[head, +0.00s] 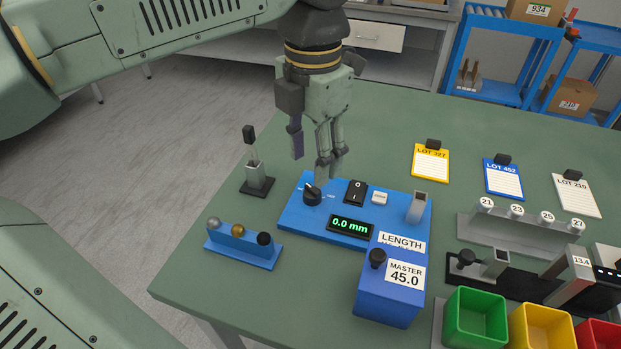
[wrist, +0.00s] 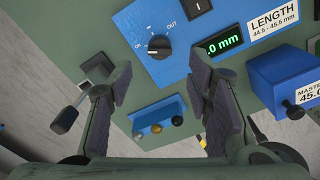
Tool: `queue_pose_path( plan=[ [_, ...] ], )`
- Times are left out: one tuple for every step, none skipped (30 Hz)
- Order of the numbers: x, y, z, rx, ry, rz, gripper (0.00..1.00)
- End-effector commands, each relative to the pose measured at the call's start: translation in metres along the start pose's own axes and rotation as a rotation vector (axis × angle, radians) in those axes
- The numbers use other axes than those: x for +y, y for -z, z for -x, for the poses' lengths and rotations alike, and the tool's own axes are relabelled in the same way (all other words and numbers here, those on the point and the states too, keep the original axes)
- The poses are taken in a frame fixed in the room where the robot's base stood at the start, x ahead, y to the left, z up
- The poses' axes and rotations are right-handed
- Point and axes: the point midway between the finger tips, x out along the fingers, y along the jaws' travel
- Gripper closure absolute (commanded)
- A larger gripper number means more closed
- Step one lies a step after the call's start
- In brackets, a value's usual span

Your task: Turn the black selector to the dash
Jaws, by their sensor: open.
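The black selector (head: 313,194) is a round knob on the left part of the blue LENGTH panel (head: 290,220). In the wrist view the selector (wrist: 159,46) has OK, a dash and OUT printed around it. Its white mark appears to point toward OK, left of the dash. My gripper (head: 312,167) is over the panel, fingers pointing down, above and close to the selector. In the wrist view my gripper (wrist: 161,72) has its fingers spread wide with nothing between them, and the selector lies just beyond the tips. I see no contact.
The panel also bears a rocker switch (head: 355,192), a white button (head: 379,198) and a 0.0 mm display (head: 350,226). The blue MASTER block (head: 385,300) stands in front, a small blue rack with balls (head: 243,250) at left, and a lever stand (head: 257,180) behind it.

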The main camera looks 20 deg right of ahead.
Motion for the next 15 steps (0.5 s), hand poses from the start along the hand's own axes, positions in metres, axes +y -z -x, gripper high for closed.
queue_pose_path(
  plan=[
    [0.0,0.001,-0.011,0.003,0.001,0.0,0.54],
    [0.0,0.001,-0.016,0.003,0.0,-0.001,0.54],
    [0.0,0.001,-0.024,0.002,0.0,-0.001,0.54],
    [0.0,0.001,-0.029,0.002,0.001,-0.001,0.54],
    [-0.001,0.001,-0.034,0.002,0.001,-0.002,0.54],
    [-0.001,0.001,-0.04,0.001,0.002,-0.002,0.54],
    [-0.001,0.0,-0.043,0.001,0.001,-0.002,0.54],
    [-0.001,0.0,-0.047,0.0,0.001,-0.002,0.54],
    [-0.001,0.0,-0.051,0.0,0.001,-0.002,0.54],
    [-0.001,0.0,-0.054,0.0,0.001,-0.002,0.54],
    [-0.001,0.0,-0.056,0.0,0.001,-0.002,0.54],
    [-0.001,0.0,-0.058,-0.001,0.001,-0.002,0.54],
    [-0.001,0.0,-0.059,-0.002,0.002,-0.002,0.54],
    [-0.001,0.0,-0.06,-0.002,0.002,-0.002,0.54],
    [-0.001,0.0,-0.061,-0.002,0.001,-0.003,0.54]
  ],
)
